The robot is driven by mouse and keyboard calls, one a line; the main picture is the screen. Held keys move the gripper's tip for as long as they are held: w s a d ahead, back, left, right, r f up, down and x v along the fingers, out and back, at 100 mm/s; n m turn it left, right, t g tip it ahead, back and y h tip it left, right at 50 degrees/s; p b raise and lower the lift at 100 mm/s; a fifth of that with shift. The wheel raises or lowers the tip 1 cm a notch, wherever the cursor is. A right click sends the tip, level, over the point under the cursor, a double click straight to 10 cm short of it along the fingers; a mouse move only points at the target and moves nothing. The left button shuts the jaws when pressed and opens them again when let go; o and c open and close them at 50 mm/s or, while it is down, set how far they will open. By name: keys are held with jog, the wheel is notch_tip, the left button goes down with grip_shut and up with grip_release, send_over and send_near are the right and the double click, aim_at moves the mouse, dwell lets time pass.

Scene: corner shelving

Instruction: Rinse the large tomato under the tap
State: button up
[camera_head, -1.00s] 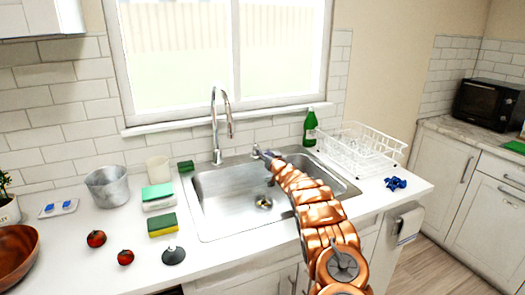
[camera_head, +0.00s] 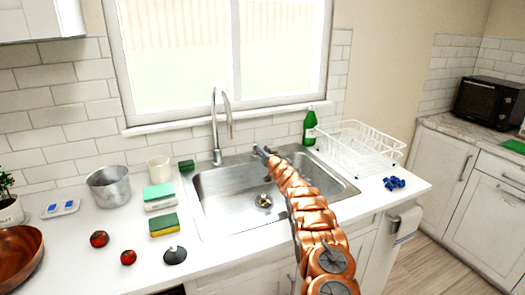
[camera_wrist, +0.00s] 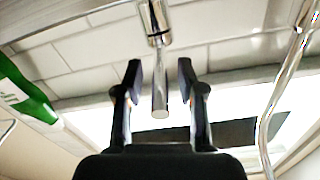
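Two red tomatoes lie on the counter left of the sink: one (camera_head: 99,239) farther back and one (camera_head: 128,257) nearer; the farther looks slightly larger. The chrome tap (camera_head: 216,130) arches behind the sink (camera_head: 235,208), with no water seen running. My gripper (camera_head: 260,150) is at the sink's back edge, right of the tap. In the wrist view my gripper (camera_wrist: 160,85) is open, its fingers on either side of the chrome tap lever (camera_wrist: 160,95), with gaps visible on both sides. The spout (camera_wrist: 280,85) shows at the right there.
Sponges (camera_head: 163,224), a black stopper (camera_head: 174,255), a metal pot (camera_head: 109,186) and a wooden bowl (camera_head: 18,255) stand left of the sink. A green bottle (camera_head: 309,127), a white dish rack (camera_head: 355,150) and a blue item (camera_head: 394,183) are right. The sink basin is largely clear.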

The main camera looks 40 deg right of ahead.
grip_shut()
dwell(0.6)
